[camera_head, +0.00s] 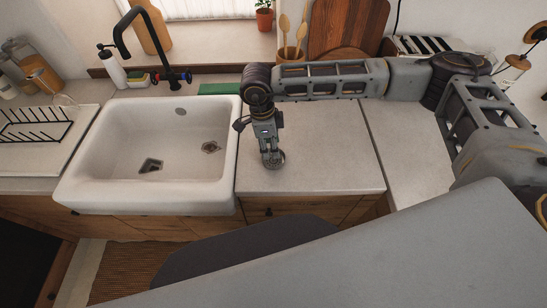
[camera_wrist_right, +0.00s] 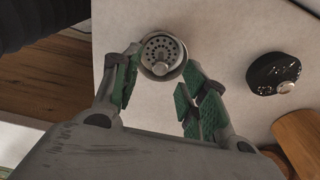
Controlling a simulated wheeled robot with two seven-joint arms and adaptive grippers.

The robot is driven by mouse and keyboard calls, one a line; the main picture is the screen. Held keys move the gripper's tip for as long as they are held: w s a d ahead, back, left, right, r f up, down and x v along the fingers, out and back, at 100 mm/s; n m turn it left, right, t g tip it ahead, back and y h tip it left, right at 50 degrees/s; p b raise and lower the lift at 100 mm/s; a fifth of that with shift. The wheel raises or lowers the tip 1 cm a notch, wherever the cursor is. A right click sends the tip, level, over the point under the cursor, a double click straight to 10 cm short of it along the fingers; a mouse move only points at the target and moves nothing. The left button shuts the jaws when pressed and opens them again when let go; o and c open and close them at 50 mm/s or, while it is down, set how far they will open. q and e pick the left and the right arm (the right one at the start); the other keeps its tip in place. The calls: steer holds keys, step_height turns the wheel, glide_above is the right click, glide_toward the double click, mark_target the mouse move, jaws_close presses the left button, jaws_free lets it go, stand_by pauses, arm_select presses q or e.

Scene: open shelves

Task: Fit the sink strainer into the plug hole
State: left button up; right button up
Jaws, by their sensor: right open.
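The sink strainer (camera_head: 275,160), a round metal basket with holes and a centre knob, is on the bare counter right of the sink. In the right wrist view the strainer (camera_wrist_right: 160,50) lies between the green-padded fingertips of my right gripper (camera_wrist_right: 161,63), with a gap at least on the right. My right gripper (camera_head: 268,152) is open and points down at it. The white sink (camera_head: 120,130) has a dark angular opening (camera_head: 150,166) in its floor and a small brownish round fitting (camera_head: 211,147) on the right; I cannot tell which is the plug hole. My left gripper is out of view.
A black tap (camera_head: 150,60) stands behind the sink. A drying rack (camera_head: 35,127) is on the left. Wooden utensils (camera_head: 292,40) and boards (camera_head: 345,28) stand behind my right arm. The right wrist view shows a black round object (camera_wrist_right: 273,72). The counter's front is clear.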

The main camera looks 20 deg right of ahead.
steer(key=shift+d+f+p, duration=0.25)
steer(key=shift+f, duration=0.7)
steer(key=shift+d+f+p, duration=0.2)
steer(key=shift+f+p, duration=0.05)
steer(key=shift+f, duration=0.65)
steer(key=shift+c, duration=0.2)
jaws_close()
